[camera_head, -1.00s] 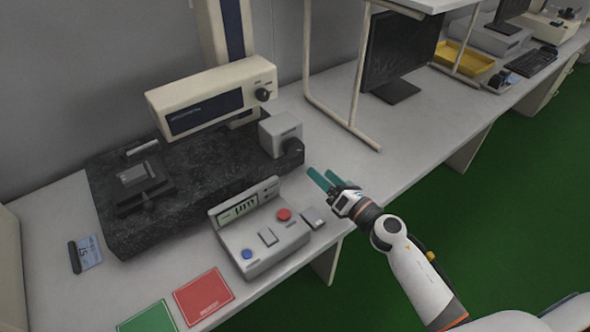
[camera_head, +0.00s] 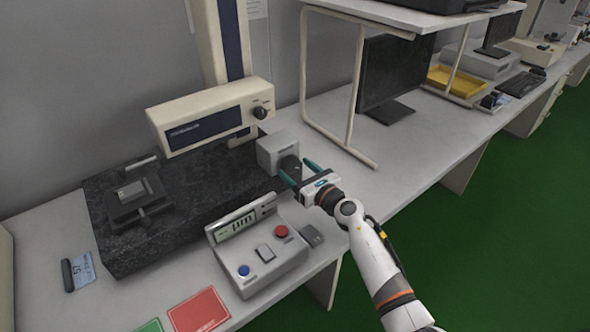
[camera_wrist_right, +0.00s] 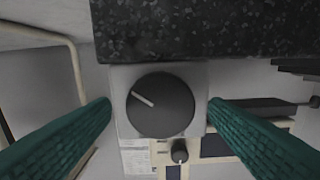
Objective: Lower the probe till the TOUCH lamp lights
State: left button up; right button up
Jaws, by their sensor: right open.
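The measuring machine has a beige drive arm (camera_head: 210,112) on a column (camera_head: 221,40) above a dark granite base (camera_head: 190,192). I cannot make out the probe tip or a lit TOUCH lamp. A grey box (camera_head: 277,150) at the base's right end carries a round dark knob (camera_head: 289,165). In the right wrist view the knob (camera_wrist_right: 160,106) has a white pointer line tilted to the upper left. My right gripper (camera_head: 298,171) is open, its teal fingers on either side of the knob. In the wrist view gaps show between the fingers (camera_wrist_right: 160,108) and knob. My left gripper is out of view.
A control box (camera_head: 262,258) with a display reading µm, a red button and a blue button stands in front of the base. A small fixture (camera_head: 137,195) sits on the granite. A beige shelf frame (camera_head: 348,140) stands to the right, with a monitor (camera_head: 388,75) behind it.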

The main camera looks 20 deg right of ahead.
jog(key=shift+w+a, duration=0.25)
jog(key=shift+w, duration=0.4)
jog(key=c, duration=1)
